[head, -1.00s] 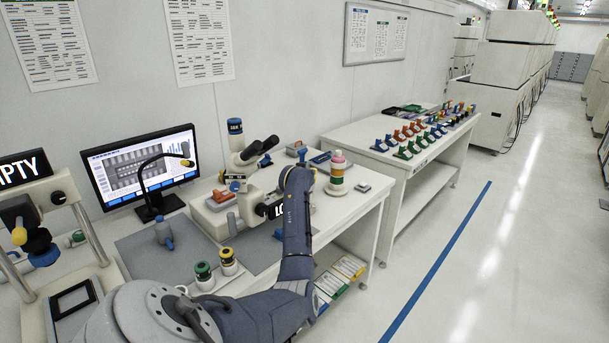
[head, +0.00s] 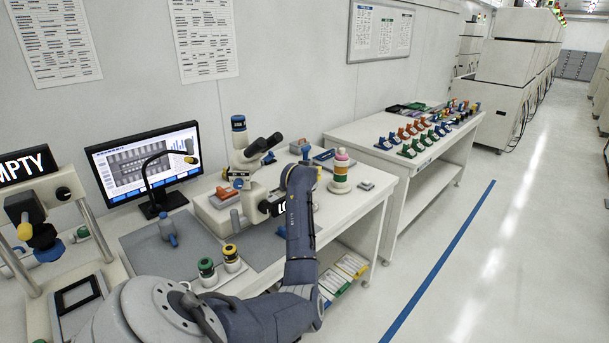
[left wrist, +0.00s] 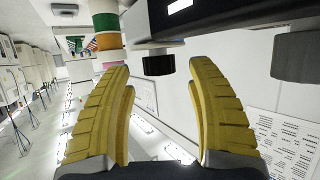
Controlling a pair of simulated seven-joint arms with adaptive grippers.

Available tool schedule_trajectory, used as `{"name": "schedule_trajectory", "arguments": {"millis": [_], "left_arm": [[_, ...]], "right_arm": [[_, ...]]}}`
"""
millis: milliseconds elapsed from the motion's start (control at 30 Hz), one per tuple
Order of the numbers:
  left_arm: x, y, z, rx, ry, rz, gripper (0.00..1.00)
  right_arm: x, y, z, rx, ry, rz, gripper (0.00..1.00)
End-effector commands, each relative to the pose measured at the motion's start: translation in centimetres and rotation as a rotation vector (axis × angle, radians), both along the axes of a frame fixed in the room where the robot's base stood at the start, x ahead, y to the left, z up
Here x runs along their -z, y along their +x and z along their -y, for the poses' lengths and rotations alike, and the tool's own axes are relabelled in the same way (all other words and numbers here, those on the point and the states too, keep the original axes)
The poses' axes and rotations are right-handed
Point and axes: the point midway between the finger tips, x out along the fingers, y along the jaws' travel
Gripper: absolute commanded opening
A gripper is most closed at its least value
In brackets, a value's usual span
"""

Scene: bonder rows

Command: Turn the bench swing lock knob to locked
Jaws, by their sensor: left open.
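My right gripper is not in view.
The microscope (head: 250,150) and a stack of coloured rings (head: 341,170) stand close to my arm. The ring stack also shows in the left wrist view (left wrist: 106,30). The floor at right is clear.

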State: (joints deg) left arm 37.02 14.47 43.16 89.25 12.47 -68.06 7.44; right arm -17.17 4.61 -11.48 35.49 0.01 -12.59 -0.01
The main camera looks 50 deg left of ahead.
Motion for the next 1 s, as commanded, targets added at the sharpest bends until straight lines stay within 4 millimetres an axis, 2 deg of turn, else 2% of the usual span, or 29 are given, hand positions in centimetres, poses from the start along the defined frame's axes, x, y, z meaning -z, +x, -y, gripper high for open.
{"name": "schedule_trajectory", "arguments": {"millis": [500, 700, 1000], "left_arm": [[-3.0, -5.2, 4.7, 0.000, 0.001, 0.001, 0.57], [-3.5, -6.2, 5.7, 0.001, 0.000, 0.001, 0.57], [-3.7, -6.5, 5.9, 0.000, 0.001, -0.001, 0.57]], "right_arm": [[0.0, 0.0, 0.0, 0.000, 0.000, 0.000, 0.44], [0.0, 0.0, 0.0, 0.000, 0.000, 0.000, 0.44], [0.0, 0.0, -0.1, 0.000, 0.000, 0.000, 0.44]]}}
